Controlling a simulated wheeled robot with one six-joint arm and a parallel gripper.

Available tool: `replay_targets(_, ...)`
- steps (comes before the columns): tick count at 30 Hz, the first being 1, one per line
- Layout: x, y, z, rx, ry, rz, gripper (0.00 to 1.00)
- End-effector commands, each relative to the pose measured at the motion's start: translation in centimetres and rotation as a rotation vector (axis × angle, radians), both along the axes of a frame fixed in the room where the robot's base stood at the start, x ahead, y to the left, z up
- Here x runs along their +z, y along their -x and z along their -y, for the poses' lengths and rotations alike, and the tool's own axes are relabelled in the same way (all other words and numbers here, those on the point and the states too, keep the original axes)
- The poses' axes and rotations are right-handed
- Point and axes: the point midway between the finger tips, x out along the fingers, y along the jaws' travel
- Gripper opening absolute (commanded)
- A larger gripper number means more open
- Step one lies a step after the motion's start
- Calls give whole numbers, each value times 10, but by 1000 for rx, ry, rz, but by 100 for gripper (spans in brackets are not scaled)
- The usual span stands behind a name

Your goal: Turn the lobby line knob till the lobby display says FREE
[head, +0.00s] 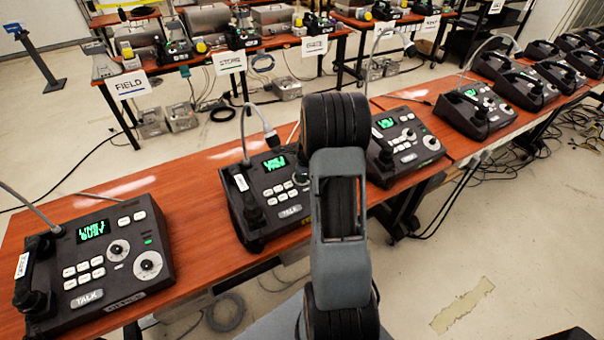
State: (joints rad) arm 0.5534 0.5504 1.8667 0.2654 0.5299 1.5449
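Paging phones stand in a row on a red-brown table (190,185). The left phone (100,292) has a green display (93,231) that seems to read "LINE 1 BUSY", and two round knobs, an upper one (119,249) and a lower one (148,264). The middle phone (251,242) has a lit green display (275,163), too blurred to read; my arm hides its right side. The right phone (397,168) has a small green display (385,123) and a knob (431,142). I cannot tell which phone is the lobby one. My gripper is not visible; only my arm shows.
More phones (480,108) stand farther along to the right. A second table behind holds devices and signs, one reading "FIELD" (128,84). Gooseneck microphones (268,135) rise above the phones. Cables (222,311) lie on the floor. Floor at the lower right is mostly open.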

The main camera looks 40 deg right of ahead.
Motion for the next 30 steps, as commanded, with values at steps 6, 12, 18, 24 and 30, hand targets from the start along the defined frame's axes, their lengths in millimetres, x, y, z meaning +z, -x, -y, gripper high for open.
replay_targets(6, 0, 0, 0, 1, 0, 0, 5)
replay_targets(12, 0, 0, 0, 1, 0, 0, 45)
replay_targets(18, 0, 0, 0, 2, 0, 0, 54)
replay_targets(24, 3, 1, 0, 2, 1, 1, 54)
replay_targets(30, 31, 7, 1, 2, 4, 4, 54)
